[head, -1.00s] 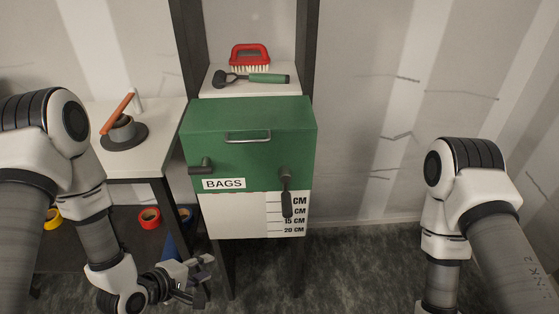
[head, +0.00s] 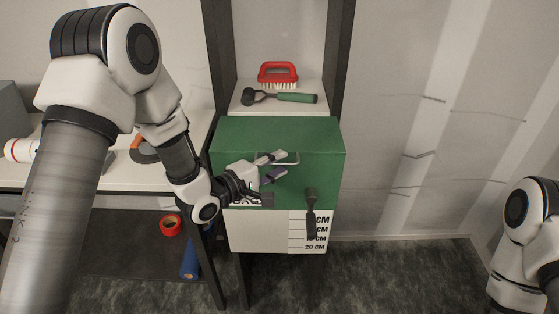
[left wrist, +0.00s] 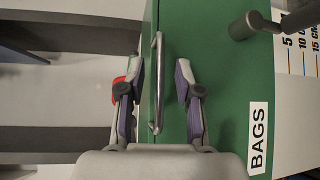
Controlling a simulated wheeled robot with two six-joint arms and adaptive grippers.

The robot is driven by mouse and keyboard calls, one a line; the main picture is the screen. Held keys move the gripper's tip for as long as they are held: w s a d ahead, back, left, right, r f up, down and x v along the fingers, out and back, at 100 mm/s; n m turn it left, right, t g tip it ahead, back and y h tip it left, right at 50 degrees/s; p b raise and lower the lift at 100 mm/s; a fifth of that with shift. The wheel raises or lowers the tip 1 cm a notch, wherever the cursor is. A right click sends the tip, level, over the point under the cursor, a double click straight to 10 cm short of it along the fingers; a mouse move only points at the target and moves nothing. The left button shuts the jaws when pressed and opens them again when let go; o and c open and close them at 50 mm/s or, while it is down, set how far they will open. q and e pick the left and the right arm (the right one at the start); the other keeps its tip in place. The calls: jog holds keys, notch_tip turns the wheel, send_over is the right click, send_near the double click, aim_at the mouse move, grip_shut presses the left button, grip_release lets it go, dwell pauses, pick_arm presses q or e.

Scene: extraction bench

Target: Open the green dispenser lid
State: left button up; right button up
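The green dispenser lid (head: 315,140) is closed over a white lower front. Its metal bar handle (head: 292,158) is at the upper front, partly behind my gripper. In the left wrist view the handle (left wrist: 157,82) lies between the two fingers, with a gap on each side. My left gripper (head: 277,165) is open at the handle; the fingers (left wrist: 160,72) also show open in the left wrist view. A dark latch (head: 311,205) hangs at the lid's right front. The BAGS label (left wrist: 258,138) shows in the left wrist view. My right gripper is out of view.
A red brush (head: 278,73) and a green-handled tool (head: 290,98) lie on the white shelf behind the lid. Dark posts flank the shelf. A white table stands left, with red tape (head: 170,225) below. The floor at right is clear.

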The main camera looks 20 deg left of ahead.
pick_arm(q)
jog(key=shift+w+d, duration=0.2)
jog(key=shift+w, duration=0.1)
grip_shut()
